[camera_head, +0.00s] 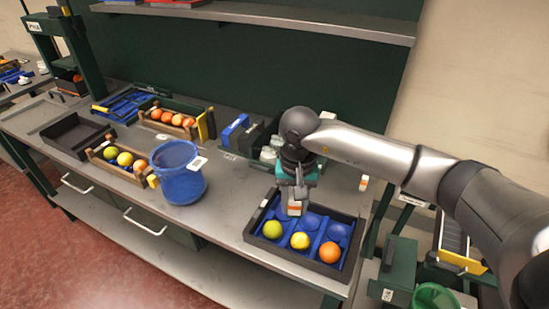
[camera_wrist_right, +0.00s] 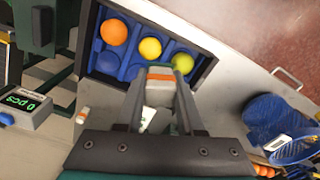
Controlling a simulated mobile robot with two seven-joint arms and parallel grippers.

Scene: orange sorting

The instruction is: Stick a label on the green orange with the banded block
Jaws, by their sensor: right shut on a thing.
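My right gripper (camera_head: 293,203) is above the back left part of a dark tray (camera_head: 300,266) with a blue insert. It is shut on a pale block with an orange band (camera_head: 294,209); the block also shows between the fingers in the wrist view (camera_wrist_right: 160,76). The green orange (camera_head: 272,229) sits in the front left cup, just in front of the held block; in the wrist view it (camera_wrist_right: 183,63) lies beyond the fingertips to the right. The block looks apart from it. No label is discernible on its visible side. My left gripper is not in view.
A yellow fruit (camera_head: 300,240) and an orange one (camera_head: 330,252) share the tray's front row. Another small white-and-orange block (camera_head: 363,183) stands behind the tray. A blue bucket (camera_head: 184,188) and a wooden crate of fruit (camera_head: 104,156) stand left. Bare bench lies between bucket and tray.

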